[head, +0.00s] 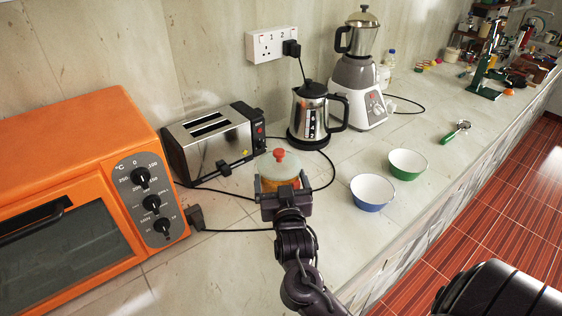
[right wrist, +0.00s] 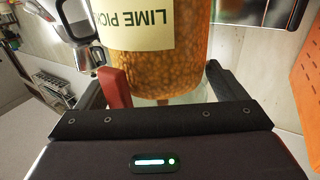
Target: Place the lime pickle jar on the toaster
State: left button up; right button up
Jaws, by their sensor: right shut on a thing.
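The lime pickle jar (head: 279,166) has orange-brown contents, a pale lid and a red knob. My right gripper (head: 284,196) is shut on it. In the right wrist view the jar (right wrist: 155,70) stands between the fingers, and its cream label reads "LIME PICK", the rest cut off. The toaster (head: 211,142) is silver and black with two slots on top, against the wall. The jar is to the right of the toaster and nearer to me, apart from it. Whether the jar's base touches the counter is hidden by my gripper. My left gripper is not in view.
An orange oven (head: 84,130) stands left of the toaster. A steel kettle (head: 311,112) and a mixer grinder (head: 358,80) stand behind. A blue bowl (head: 372,191) and green bowl (head: 407,164) are on the right. Black cables (head: 237,230) lie around the jar and toaster.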

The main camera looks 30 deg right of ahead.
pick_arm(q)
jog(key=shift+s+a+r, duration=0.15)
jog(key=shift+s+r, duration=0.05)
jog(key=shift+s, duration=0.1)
pick_arm(e)
jog(key=shift+f, duration=2.45)
jog(key=o, duration=1.8)
jog(key=shift+f, duration=0.3)
jog(key=shift+c, duration=0.2)
jog(key=shift+s+r, duration=0.1)
jog(key=shift+r, duration=0.1)
pick_arm(q)
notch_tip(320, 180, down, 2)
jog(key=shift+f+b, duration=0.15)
jog(key=shift+b, duration=0.85)
pick_arm(e)
jog(key=v, duration=1.2)
